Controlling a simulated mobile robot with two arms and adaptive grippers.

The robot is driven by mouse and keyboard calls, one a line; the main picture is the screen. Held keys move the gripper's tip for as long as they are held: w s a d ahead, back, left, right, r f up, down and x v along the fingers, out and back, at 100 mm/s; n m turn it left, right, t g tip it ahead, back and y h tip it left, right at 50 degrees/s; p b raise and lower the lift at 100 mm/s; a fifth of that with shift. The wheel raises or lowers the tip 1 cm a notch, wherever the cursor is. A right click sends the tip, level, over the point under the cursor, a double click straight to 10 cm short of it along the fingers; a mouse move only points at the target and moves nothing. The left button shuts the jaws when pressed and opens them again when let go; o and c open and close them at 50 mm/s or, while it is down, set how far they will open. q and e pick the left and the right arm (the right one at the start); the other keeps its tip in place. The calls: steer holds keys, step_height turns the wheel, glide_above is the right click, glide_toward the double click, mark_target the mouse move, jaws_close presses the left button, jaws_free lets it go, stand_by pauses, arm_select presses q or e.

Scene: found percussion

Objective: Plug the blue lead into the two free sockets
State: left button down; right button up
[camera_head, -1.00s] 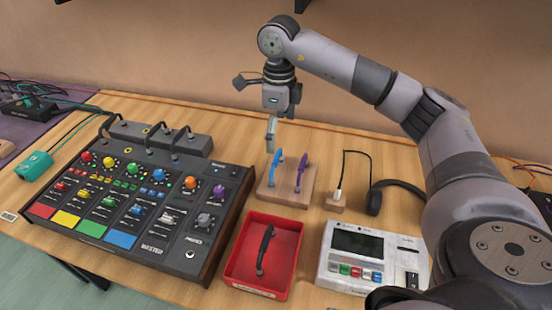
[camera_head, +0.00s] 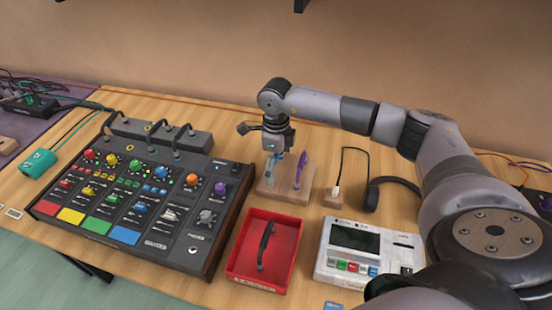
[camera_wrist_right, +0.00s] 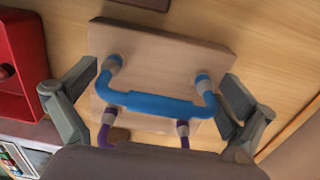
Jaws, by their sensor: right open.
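The blue lead (camera_wrist_right: 160,105) is a thick blue handle-shaped link with a grey plug at each end. Both ends stand in a wooden block (camera_head: 270,192). A similar purple lead (camera_head: 300,167) stands beside it in the same block. My right gripper (camera_head: 272,165) points down over the blue lead and partly hides it in the head view. In the right wrist view its open fingers (camera_wrist_right: 160,90) lie on either side of the blue lead, with gaps visible. The mixer (camera_head: 135,200) carries coloured knobs and pads; I cannot make out which sockets are free. My left gripper is out of view.
A red tray (camera_head: 238,268) holding a black handle-shaped lead (camera_head: 265,245) lies in front of the block. A white device (camera_head: 340,265), a small block with a cable (camera_head: 333,198) and headphones (camera_head: 372,195) are to the right. Grey boxes (camera_head: 155,132) adjoin the mixer's back.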

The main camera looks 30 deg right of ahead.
steer(key=c, duration=0.9)
steer(key=shift+r, duration=0.1)
